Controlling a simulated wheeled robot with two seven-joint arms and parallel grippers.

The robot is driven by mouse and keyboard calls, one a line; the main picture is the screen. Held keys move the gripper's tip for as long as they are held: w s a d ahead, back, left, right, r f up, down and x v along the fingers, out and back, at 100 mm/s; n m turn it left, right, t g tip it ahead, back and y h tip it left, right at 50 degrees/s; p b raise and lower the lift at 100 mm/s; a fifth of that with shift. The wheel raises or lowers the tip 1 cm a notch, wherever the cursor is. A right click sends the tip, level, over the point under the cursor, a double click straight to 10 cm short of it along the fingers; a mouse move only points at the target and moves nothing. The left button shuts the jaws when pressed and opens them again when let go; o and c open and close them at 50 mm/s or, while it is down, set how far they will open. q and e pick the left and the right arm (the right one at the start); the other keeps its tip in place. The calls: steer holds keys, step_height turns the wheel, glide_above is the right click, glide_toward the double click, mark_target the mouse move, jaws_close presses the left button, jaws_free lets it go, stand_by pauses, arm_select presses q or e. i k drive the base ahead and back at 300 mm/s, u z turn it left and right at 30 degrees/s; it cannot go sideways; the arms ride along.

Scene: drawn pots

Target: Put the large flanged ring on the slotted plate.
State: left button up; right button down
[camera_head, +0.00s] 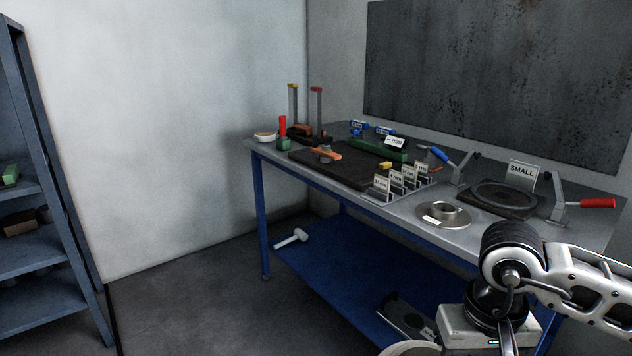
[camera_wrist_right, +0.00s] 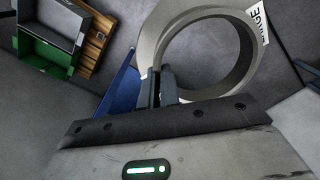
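The large flanged ring (camera_wrist_right: 190,45) is grey, with a white label partly readable as "...RGE", in the right wrist view. My right gripper (camera_wrist_right: 161,86) has its fingers at the ring's near wall and appears shut on it. In the head view my right gripper is at the bottom right, fingertips out of sight, with a pale curved edge of the ring (camera_head: 410,349) beside it, in front of the bench. A dark plate with an opening (camera_head: 404,318) lies on the lower shelf; I cannot tell whether it is the slotted plate. My left gripper is not in view.
A white mallet (camera_head: 291,238) lies on the lower shelf.

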mark_target(354, 157)
steer(key=u, duration=1)
steer(key=i, duration=2.5)
steer(key=z, duration=0.85)
